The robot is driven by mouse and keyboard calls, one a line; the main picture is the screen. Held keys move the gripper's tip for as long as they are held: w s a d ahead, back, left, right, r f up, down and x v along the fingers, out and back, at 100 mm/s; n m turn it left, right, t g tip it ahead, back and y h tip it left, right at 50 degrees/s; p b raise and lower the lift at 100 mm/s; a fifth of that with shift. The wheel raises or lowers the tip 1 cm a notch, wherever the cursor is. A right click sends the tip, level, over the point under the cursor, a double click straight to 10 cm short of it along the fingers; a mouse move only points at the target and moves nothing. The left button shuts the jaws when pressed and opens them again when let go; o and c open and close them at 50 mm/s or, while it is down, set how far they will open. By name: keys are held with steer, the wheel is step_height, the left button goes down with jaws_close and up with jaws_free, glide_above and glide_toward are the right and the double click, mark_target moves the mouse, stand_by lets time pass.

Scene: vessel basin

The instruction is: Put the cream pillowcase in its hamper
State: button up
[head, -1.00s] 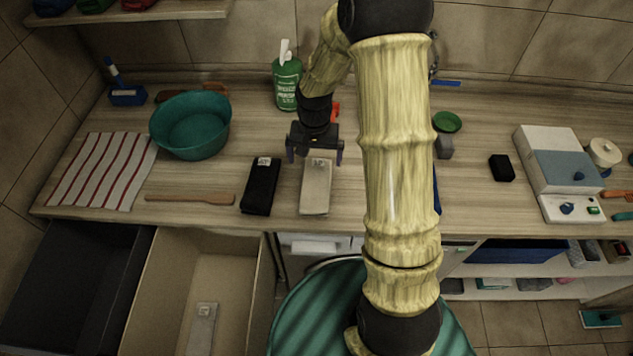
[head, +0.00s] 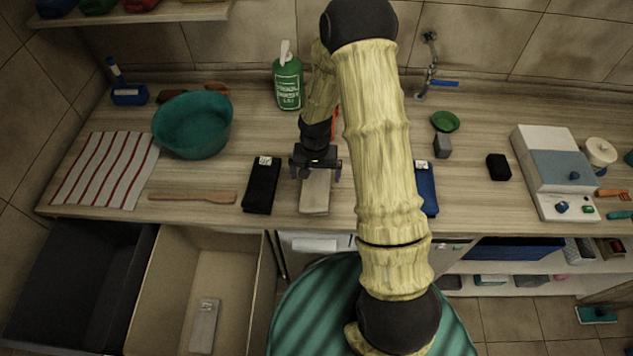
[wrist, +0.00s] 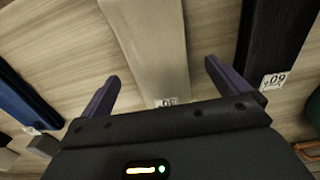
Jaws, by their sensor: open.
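The cream pillowcase (head: 315,196) lies folded flat on the counter, between a black folded cloth and a blue one. It also shows in the wrist view (wrist: 150,45), with a white tag at its near end. My gripper (head: 315,175) is open above the tagged end, its fingers apart on either side of the pillowcase. The gripper hides part of it in the head view. The cream hamper (head: 248,262) stands open below the counter's front edge, with a folded cream-grey piece (head: 204,326) lying inside.
The black folded cloth (head: 262,186) is close on the left, and the blue one (head: 427,190) is to the right. A dark hamper (head: 75,285) stands left of the cream one. A wooden spatula (head: 193,197), teal basin (head: 192,125) and green bottle (head: 287,82) stand or lie nearby.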

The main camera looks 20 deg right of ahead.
mark_target(316, 181)
steer(key=shift+s+f+p, duration=0.15)
steer(key=shift+f+p, duration=0.25)
steer(key=shift+f, duration=0.65)
steer(key=shift+s+f+p, duration=0.1)
steer(key=shift+f+p, duration=0.25)
steer(key=shift+f, duration=0.65)
steer(key=c, duration=1.3)
steer(key=shift+r, duration=0.1)
step_height(316, 181, up, 10)
steer(key=b, duration=0.3)
